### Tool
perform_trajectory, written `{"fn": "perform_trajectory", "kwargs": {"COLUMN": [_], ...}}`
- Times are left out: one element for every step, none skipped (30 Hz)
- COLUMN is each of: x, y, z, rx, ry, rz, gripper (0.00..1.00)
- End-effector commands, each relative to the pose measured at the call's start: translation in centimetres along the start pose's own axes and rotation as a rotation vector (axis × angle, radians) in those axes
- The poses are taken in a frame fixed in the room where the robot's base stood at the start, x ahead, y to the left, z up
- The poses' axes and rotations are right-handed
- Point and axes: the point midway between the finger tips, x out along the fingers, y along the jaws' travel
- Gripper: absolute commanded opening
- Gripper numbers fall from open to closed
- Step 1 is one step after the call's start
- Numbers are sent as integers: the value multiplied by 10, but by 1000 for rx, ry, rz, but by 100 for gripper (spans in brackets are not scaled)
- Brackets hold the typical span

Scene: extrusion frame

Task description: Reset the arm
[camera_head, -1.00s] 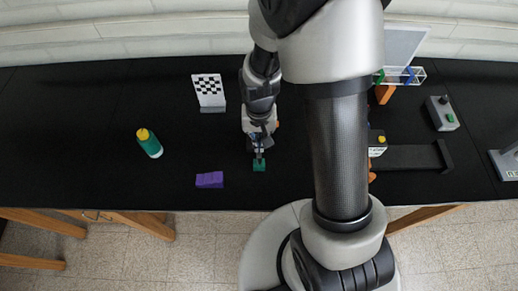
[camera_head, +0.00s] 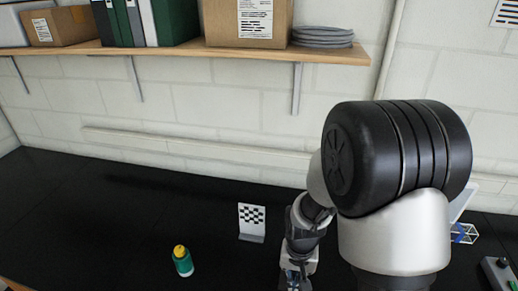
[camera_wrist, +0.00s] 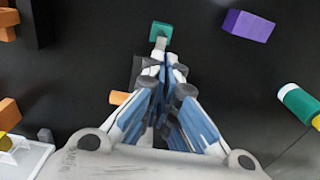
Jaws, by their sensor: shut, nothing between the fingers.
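My arm reaches down in front of the black table in the head view, and its gripper end (camera_head: 294,278) is partly cut off at the bottom edge. In the wrist view my gripper (camera_wrist: 165,66) has its blue and grey fingers drawn together, shut and empty. A small green block (camera_wrist: 160,31) with a grey stub (camera_wrist: 160,45) shows just beyond the fingertips. I cannot tell whether the fingertips touch the stub.
A green bottle with a yellow cap (camera_head: 183,262) and a checkerboard stand (camera_head: 252,222) are on the table. A purple block (camera_wrist: 248,25) lies on the table to the right. A wall shelf (camera_head: 180,48) holds boxes and binders. Orange blocks (camera_wrist: 9,112) show at left.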

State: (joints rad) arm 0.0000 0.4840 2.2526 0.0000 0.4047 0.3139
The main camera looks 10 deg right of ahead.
Motion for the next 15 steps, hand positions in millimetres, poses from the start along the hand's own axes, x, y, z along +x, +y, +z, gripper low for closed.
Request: {"fn": "perform_trajectory", "kwargs": {"x": [-1,-3,-7,-10,-15,-22,-29,-36,-45,-52,-59,-67,-73,-78,-85], "y": [0,0,0,0,0,0,1,1,3,4,5,7,9,10,13], "z": [0,0,-1,-1,-1,0,2,3,7,10,14,20,25,30,38], "rx": [-2,-4,-10,-15,-21,-31,-41,-51,-65,-78,-89,-105,-116,-127,-143], "ry": [4,8,16,24,35,49,63,77,97,113,127,145,161,175,194], "rz": [-1,-2,-5,-8,-11,-15,-19,-23,-28,-32,-35,-38,-42,-44,-47], "gripper": [0,0,0,0,0,0,0,0,0,0,0,0,0,0,0]}}
